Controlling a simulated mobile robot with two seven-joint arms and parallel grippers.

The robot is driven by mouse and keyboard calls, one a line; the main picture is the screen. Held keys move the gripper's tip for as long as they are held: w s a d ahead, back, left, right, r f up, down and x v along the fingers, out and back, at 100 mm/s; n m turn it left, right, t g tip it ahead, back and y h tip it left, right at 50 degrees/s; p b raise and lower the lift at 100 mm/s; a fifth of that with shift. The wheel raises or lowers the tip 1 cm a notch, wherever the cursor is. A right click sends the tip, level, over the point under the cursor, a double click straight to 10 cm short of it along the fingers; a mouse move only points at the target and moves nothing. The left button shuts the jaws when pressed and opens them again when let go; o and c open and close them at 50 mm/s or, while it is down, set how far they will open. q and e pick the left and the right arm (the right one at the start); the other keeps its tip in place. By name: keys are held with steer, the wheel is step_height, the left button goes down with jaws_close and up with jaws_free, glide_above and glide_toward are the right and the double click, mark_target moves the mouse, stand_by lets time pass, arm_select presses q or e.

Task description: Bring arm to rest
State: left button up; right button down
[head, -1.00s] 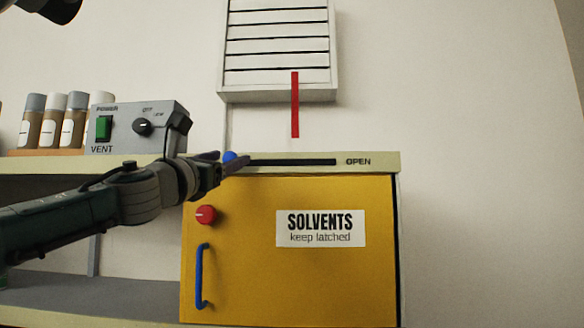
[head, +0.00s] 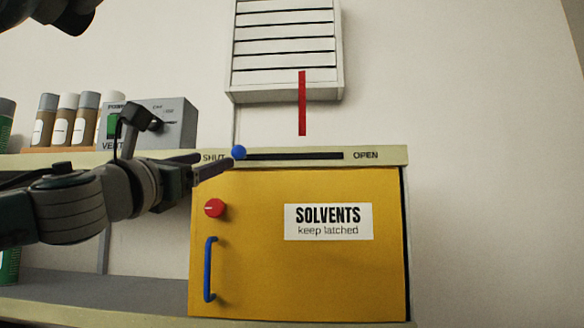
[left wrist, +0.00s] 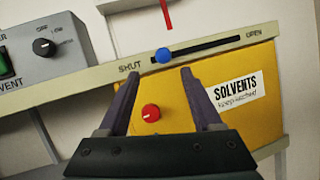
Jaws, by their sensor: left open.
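My left gripper (head: 213,162) comes in from the left in front of the shelf edge. Its two fingers are apart with nothing between them. The blue slider knob (head: 239,152) sits at the SHUT end of the dark slot, just right of the fingertips in the head view. In the left wrist view the blue knob (left wrist: 163,55) lies beyond and between the fingertips of the open gripper (left wrist: 160,75). No contact with it shows. My right gripper is not seen.
A yellow SOLVENTS cabinet (head: 270,270) with a red knob (head: 214,208) and blue handle (head: 208,268) is below the slot. A grey VENT box (head: 175,118) and several bottles (head: 66,120) stand on the shelf. A slatted vent (head: 284,47) with a red strip (head: 302,103) hangs above.

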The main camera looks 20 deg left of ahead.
arm_select(q)
steer(key=s+d+f+n+g+y+p, duration=0.1)
steer(key=s+d+f+n+g+p, duration=0.15)
steer(key=f+n, duration=0.45)
steer(key=s+d+f+n+g+p, duration=0.1)
steer(key=s+d+f+n+g, duration=0.2)
steer(key=f+n, duration=0.4)
steer(key=s+d+f+n+g+y+p, duration=0.1)
steer(key=s+f+n+g+p, duration=0.2)
steer(key=f+n, duration=0.4)
steer(key=s+d+f+n+g+h+p, duration=0.1)
steer(key=s+d+f+n+g, duration=0.1)
steer(key=s+n, duration=0.3)
steer(key=s+d+f+n+g, duration=0.2)
steer(key=s+f+n+g, duration=0.3)
steer(key=s, duration=0.6)
steer(key=s+d+f+n+g+h+p, duration=0.1)
steer(key=s+d+f+n+g, duration=0.1)
steer(key=s, duration=0.7)
step_height(320, 180, down, 2)
steer(key=n+g, duration=0.1)
steer(key=n, duration=0.2)
steer(key=shift+h+p, duration=0.3)
